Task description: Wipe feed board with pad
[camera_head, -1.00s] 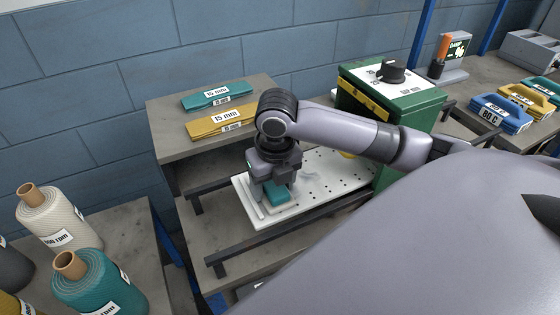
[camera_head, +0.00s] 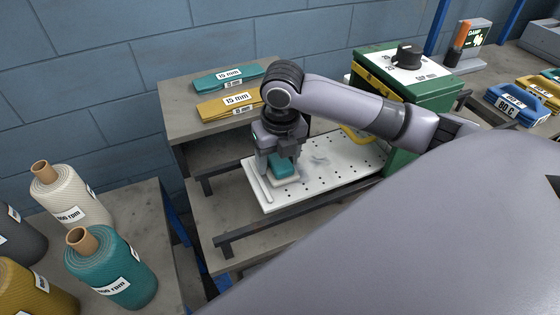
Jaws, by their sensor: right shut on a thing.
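The feed board (camera_head: 333,166) is a white plate with rows of small dark holes, lying on the bench between dark rails. A grey smudge (camera_head: 319,160) shows near its middle. The pad (camera_head: 282,168) has a teal top and a pale base, and sits on the left part of the board. My right gripper (camera_head: 279,164) points down and is shut on the pad's teal top. The gripper hides part of the pad. Whether the pad presses on the board is hard to tell, but it looks in contact. My left gripper is not in view.
Teal (camera_head: 228,77) and gold (camera_head: 228,106) 15 mm pieces lie on the shelf behind. Yarn cones, one teal (camera_head: 110,268), stand at lower left.

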